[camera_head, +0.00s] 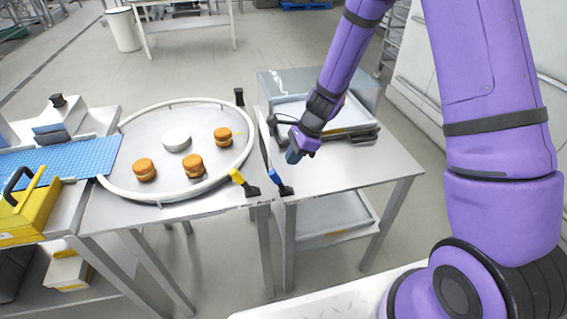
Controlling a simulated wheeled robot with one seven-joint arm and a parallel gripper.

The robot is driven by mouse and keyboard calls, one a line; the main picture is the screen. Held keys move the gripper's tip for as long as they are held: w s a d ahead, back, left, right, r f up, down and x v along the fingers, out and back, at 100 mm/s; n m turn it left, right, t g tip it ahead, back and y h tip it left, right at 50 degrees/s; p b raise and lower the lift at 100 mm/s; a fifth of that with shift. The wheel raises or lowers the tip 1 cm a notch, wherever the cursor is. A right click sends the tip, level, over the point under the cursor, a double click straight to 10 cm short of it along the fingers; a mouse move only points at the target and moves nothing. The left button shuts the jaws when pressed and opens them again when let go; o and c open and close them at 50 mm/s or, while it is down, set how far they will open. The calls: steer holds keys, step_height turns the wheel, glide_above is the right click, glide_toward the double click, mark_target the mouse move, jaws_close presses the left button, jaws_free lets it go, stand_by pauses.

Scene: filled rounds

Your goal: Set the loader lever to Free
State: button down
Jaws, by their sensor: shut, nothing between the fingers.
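A blue-handled lever (277,181) on a dark base stands at the front edge where two metal tables meet. A yellow-handled lever (240,181) stands just left of it, also on a dark base. Small marks on the table edge below them are too small to read, so I cannot tell which one is the loader lever or its setting. My gripper (293,157) is shut and empty. In the picture it shows just above and right of the blue handle, apart from it; its fingertips are small and dark.
Left of the levers is a round turntable (118,184) with several filled rounds and a white disc (177,139). A black post (239,97) stands behind. A blue mat (60,160) and yellow machine (28,212) are at left. The right table's front (350,175) is clear.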

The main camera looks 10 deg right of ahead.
steer(key=a+v, duration=0.1)
steer(key=v, duration=0.8)
steer(key=shift+r, duration=0.35)
steer(key=shift+d, duration=0.15)
steer(key=s+d+r+n+t+h, duration=0.1)
steer(key=s+d+r+n, duration=0.1)
steer(key=s+r+n, duration=0.55)
steer(key=s+d+r+n+t+h, duration=0.15)
steer(key=s+r, duration=0.25)
steer(key=r, duration=0.7)
steer(key=s+d+r+n+t, duration=0.1)
steer(key=s+d+r+n, duration=0.1)
steer(key=s, duration=0.3)
steer(key=s+d+r+n+h, duration=0.1)
steer(key=s+r+n, duration=0.1)
steer(key=s+n, duration=0.2)
steer(key=s+d+r+n+t+h, duration=0.1)
steer(key=s+d+r+n, duration=0.1)
steer(key=s, duration=0.4)
steer(key=shift+s+d+r+n+t, duration=0.3)
steer(key=shift+s+r+n+t, duration=0.1)
steer(key=shift+n, duration=0.1)
steer(key=shift+w+h, duration=0.1)
steer(key=shift+h, duration=0.15)
